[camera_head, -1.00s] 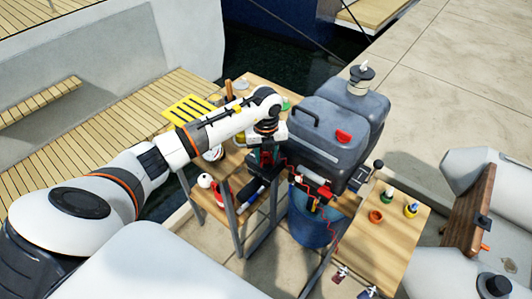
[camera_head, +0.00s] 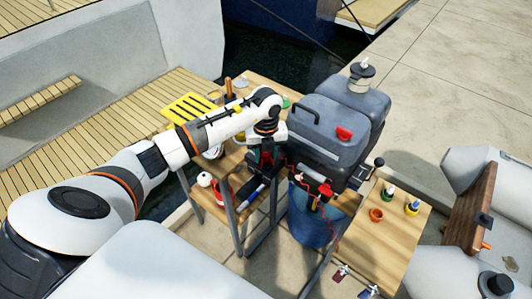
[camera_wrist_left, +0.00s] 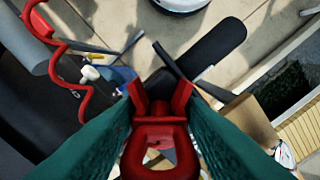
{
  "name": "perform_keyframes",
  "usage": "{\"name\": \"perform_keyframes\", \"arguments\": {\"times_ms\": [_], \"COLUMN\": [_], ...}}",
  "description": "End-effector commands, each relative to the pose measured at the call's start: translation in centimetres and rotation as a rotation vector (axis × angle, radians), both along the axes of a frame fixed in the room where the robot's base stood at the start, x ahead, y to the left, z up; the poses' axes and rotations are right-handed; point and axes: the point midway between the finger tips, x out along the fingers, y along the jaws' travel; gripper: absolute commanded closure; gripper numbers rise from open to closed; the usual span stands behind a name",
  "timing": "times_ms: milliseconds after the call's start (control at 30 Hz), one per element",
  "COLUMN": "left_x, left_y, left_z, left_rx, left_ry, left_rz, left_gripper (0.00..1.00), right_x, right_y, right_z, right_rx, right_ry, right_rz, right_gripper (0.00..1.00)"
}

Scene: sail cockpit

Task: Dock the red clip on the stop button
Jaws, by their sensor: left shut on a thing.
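My left gripper (camera_head: 266,158) hangs beside the near-left side of the grey outboard engine (camera_head: 330,135). In the left wrist view, the gripper's green fingers (camera_wrist_left: 155,145) are shut on the red clip (camera_wrist_left: 158,134), a loop-shaped body with two prongs pointing away from the gripper. A red coiled cord (camera_wrist_left: 58,70) runs along the engine's dark side at the left of that view. A red part (camera_head: 326,190) shows low on the engine's front in the head view; I cannot tell whether it is the stop button. My right gripper is out of view.
A blue bucket (camera_head: 308,228) stands under the engine. A wooden side table (camera_head: 388,245) holds an orange pot (camera_head: 376,215) and small bottles. A red bottle (camera_head: 220,190) and a dark cylinder (camera_head: 249,187) sit on the stand's lower shelf.

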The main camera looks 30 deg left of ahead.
Motion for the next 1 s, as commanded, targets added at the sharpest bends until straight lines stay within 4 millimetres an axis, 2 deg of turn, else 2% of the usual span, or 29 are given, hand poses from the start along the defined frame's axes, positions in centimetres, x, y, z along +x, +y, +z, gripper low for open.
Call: {"name": "perform_keyframes", "arguments": {"times_ms": [33, 67, 433, 1000], "left_x": [0.0, 0.0, 0.0, 0.0], "left_y": [0.0, 0.0, 0.0, 0.0], "left_z": [0.0, 0.0, 0.4, 4.9], "left_rx": [0.0, 0.0, 0.001, 0.001], "left_ry": [0.0, 0.0, -0.001, -0.001], "left_rz": [0.0, 0.0, 0.0, 0.0], "left_gripper": [0.57, 0.53, 0.53, 0.53], "right_x": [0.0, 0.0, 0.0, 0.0], "right_y": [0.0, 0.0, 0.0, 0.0], "right_z": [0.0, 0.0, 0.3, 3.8], "right_rx": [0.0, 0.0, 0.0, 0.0], "right_ry": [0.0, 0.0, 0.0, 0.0], "right_rz": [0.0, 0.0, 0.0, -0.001], "right_gripper": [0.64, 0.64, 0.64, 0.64]}}
